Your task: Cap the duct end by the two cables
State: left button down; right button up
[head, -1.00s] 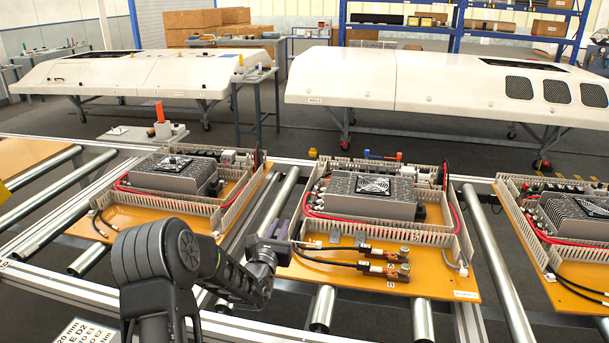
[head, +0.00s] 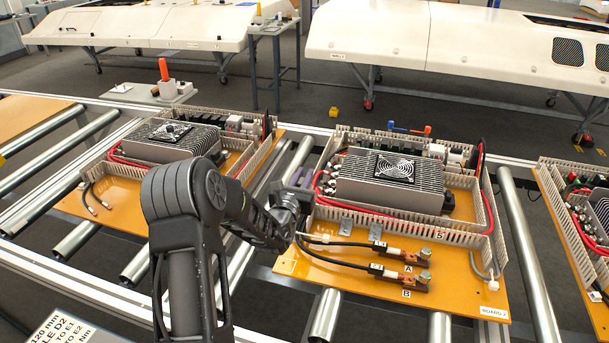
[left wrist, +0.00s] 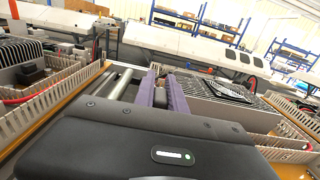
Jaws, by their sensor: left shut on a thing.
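The middle orange board (head: 380,290) carries a pale slotted wiring duct (head: 400,220) along its front. The duct's left end lies beside my left gripper and is partly hidden by it. Two black cables (head: 345,262) start just below that end and run right to copper lugs marked A and B. My left gripper (head: 301,180), with purple fingers, is at the board's left edge, close to the duct. The purple fingers also show in the left wrist view (left wrist: 168,92), nearly closed. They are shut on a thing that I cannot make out. My right gripper is out of view.
A finned grey unit with a fan (head: 390,180) and a red cable fill the board behind the duct. Another board (head: 120,205) lies to the left and one to the right (head: 590,250). Steel rollers (head: 530,250) lie between the boards.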

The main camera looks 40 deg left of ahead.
pick_arm(q)
jog(key=shift+f+b, duration=2.3)
jog(key=shift+f, duration=0.6)
jog(key=shift+s+f+b, duration=0.1)
jog(key=shift+f+b, duration=1.7)
jog(key=shift+f, duration=0.35)
jog(key=c, duration=1.3)
grip_release()
jog(key=v, duration=0.7)
jog(key=shift+s, duration=0.1)
jog(key=shift+s+d, duration=0.2)
jog(key=shift+s, duration=0.05)
jog(key=shift+r, duration=0.1)
